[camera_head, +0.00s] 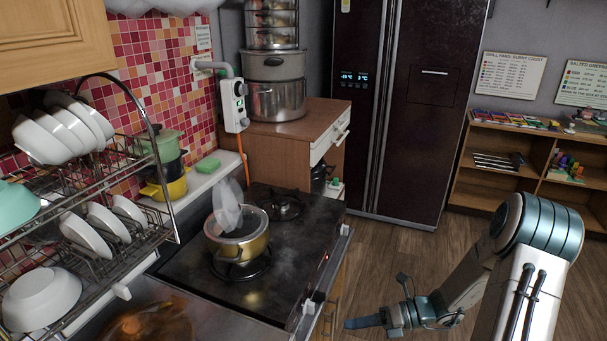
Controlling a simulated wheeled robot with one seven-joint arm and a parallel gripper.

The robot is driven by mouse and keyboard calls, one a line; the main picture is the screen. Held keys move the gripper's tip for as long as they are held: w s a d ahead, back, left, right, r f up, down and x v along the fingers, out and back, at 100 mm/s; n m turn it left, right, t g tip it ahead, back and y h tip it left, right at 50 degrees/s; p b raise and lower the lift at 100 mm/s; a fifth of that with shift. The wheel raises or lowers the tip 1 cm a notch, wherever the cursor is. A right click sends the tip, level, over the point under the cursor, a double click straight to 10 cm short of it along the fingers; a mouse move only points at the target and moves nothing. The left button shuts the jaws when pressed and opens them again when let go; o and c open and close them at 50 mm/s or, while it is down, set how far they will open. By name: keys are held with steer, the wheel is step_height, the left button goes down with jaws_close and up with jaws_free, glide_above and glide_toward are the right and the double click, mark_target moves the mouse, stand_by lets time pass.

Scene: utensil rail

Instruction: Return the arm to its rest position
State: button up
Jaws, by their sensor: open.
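My arm (530,240) comes in from the lower right and bends down to the left, with its white and blue-grey links in view. My gripper (352,323) is low in the picture, right of the stove's front edge and apart from it, over the wooden floor. Its fingers point left. It is open, and nothing shows between the fingers. The arm's base is out of view.
A black stove (185,257) holds a steaming brass-coloured pot (226,246). A dish rack (165,190) with white bowls stands at left. A dark fridge (420,120) and low shelves (500,190) stand behind. The wooden floor (385,255) between is clear.

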steer(key=s+r+n+t+h, duration=0.1)
steer(key=s+r+n+h, duration=0.6)
steer(key=n, duration=0.8)
steer(key=s+d+r+n+t+h, duration=0.1)
steer(key=s+r+n+h, duration=0.6)
steer(key=r+n, duration=0.5)
steer(key=shift+s+d+r+n+h, duration=0.35)
steer(key=shift+s+n, duration=0.6)
steer(key=shift+n, duration=0.65)
steer(key=shift+a, duration=0.1)
